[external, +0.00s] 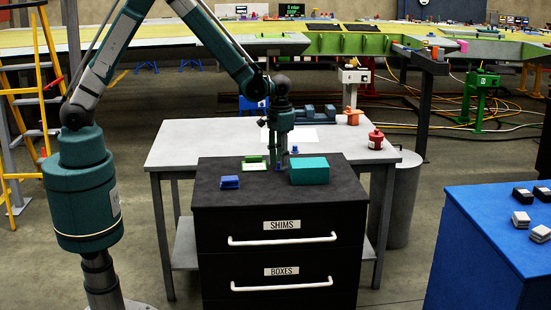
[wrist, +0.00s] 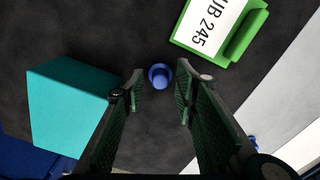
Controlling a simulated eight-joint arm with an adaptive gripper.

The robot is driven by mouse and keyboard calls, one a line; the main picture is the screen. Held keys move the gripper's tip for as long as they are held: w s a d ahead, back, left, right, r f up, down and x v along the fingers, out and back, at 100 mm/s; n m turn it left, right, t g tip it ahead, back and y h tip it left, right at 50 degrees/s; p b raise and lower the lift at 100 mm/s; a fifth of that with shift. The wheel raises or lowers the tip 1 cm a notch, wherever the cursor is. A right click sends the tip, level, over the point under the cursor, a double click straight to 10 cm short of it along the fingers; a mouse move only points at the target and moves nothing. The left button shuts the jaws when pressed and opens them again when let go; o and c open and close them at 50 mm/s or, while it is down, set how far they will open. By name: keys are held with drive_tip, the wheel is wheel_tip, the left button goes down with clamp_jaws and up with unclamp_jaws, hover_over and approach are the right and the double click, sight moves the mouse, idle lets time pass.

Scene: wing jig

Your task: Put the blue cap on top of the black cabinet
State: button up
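A small round blue cap (wrist: 160,75) is on the dark top of the black cabinet (external: 225,203). In the external view it shows as a small blue spot (external: 279,167) under my gripper (external: 278,158). In the wrist view my gripper (wrist: 160,92) is open, with its two fingers apart. The cap appears between the fingertips with a gap on each side, and I see no contact. A second small blue piece (external: 295,149) is at the grey table's near edge behind the cabinet. It is partly hidden by a finger in the wrist view (wrist: 253,141).
The grey table (external: 185,145) behind carries a red container (external: 376,139). A blue bench (external: 485,240) stands at right.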

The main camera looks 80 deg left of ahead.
wheel_tip(320, 180, up, 12)
drive_tip(key=shift+f, duration=0.2)
idle(0.4)
idle(0.5)
drive_tip(key=s+d+r+m+t, duration=0.1)
drive_tip(key=s+d+r+t, duration=0.1)
drive_tip(key=s+r, duration=0.65)
drive_tip(key=s+d+r+m+t, duration=0.1)
drive_tip(key=s+d+r+t, duration=0.15)
drive_tip(key=s+r, duration=0.6)
drive_tip(key=s+d+r+m+t, duration=0.1)
drive_tip(key=s+d+m+t, duration=0.1)
drive_tip(key=s, duration=1.6)
drive_tip(key=shift+s+d+m+t, duration=0.3)
drive_tip(key=shift+s+d+t, duration=0.1)
drive_tip(key=shift+d, duration=0.1)
